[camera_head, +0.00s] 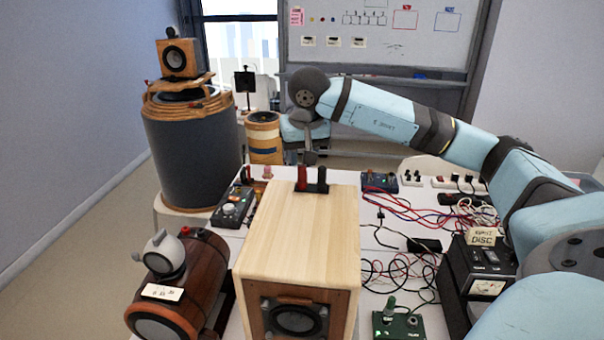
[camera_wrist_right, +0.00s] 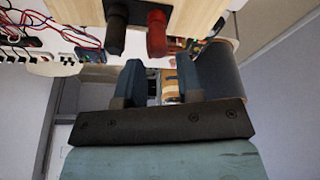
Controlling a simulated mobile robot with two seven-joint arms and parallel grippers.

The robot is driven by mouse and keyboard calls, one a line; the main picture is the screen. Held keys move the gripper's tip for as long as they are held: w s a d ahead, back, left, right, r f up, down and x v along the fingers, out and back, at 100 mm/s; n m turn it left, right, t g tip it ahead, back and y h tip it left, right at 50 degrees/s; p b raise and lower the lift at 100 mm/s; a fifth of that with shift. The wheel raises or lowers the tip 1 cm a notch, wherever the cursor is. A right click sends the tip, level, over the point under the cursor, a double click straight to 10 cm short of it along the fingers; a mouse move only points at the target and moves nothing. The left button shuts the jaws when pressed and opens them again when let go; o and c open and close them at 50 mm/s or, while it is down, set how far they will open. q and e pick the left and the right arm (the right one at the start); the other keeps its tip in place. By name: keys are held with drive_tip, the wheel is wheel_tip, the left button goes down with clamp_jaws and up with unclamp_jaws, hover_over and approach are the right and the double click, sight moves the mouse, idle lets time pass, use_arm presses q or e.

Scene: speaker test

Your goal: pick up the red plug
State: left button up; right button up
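The red plug (camera_head: 301,178) stands upright on the far part of the top of a pale wooden speaker box (camera_head: 297,232). A black plug (camera_head: 322,180) stands just right of it. In the right wrist view the red plug (camera_wrist_right: 156,36) and the black plug (camera_wrist_right: 116,32) show at the top, beyond my fingertips. My right gripper (camera_head: 310,156) is behind the plugs in the head view. In its wrist view the right gripper (camera_wrist_right: 160,76) is open and empty, with a gap between the fingers and the plugs. My left gripper is not in view.
Red and black cables (camera_head: 425,218) cover the table at right, near a black meter box (camera_head: 475,280) and a green switch unit (camera_head: 398,325).

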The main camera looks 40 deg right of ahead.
sight(302, 166)
drive_tip(key=p+x, duration=0.1)
drive_tip(key=x, duration=0.4)
drive_tip(key=shift+s+d+f, duration=0.1)
drive_tip(key=shift+f, duration=0.05)
drive_tip(key=shift+c, duration=0.2)
clamp_jaws()
drive_tip(key=shift+r, duration=0.2)
wheel_tip(302, 166, up, 20)
drive_tip(key=shift+f, duration=0.1)
